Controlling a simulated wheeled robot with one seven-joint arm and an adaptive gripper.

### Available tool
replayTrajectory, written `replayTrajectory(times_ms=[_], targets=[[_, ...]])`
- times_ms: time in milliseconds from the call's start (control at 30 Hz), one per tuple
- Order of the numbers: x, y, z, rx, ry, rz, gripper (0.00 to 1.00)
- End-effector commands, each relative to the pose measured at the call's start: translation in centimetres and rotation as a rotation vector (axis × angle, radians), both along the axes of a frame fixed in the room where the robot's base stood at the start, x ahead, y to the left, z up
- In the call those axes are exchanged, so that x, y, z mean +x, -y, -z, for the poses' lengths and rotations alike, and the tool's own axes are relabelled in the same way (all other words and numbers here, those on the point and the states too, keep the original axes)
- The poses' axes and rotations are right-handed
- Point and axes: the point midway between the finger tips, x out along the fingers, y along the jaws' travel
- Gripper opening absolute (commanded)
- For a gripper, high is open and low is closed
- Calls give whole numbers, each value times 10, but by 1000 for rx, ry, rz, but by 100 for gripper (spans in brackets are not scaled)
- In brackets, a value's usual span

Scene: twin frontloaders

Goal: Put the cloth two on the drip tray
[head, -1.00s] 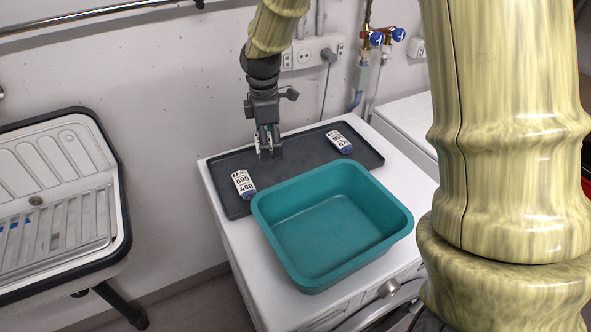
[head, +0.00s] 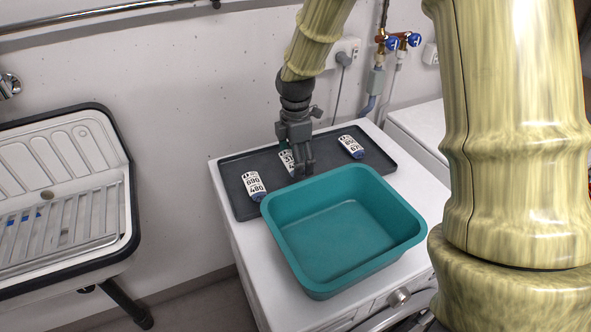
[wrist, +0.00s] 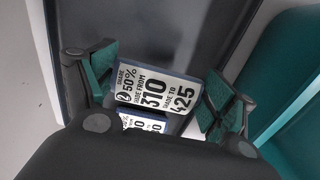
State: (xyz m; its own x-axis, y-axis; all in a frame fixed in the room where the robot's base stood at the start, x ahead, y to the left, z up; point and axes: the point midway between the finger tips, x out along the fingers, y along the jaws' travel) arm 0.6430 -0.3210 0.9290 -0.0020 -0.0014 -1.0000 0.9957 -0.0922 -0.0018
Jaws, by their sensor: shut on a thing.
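A white label-printed piece with blue edges, which I take for cloth two (wrist: 157,90), shows in the wrist view between the green-padded fingers. Its print includes "50%", "310" and "425". My gripper (head: 303,172) is shut on it, above or at the middle of the dark grey tray (head: 235,187), which I take for the drip tray. In the head view part of the piece (head: 287,158) shows left of the fingers; the rest is hidden. I cannot tell whether it touches the tray. Similar pieces lie on the tray's left (head: 254,186) and right (head: 351,146) parts.
A teal basin (head: 345,230) stands in front of the tray on the white machine top (head: 232,225), close to my gripper. A sink with a ribbed drainboard (head: 65,225) is at left. Taps (head: 397,41) and a socket are on the wall behind.

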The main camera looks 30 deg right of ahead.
Motion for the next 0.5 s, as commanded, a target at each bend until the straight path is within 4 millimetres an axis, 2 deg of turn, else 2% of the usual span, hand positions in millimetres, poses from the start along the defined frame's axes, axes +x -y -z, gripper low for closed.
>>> replayTrajectory(times_ms=[333, 500], targets=[[-1, 0, 34, -1, -3, 0, 56], [0, 0, 41, 0, 0, 0, 56]])
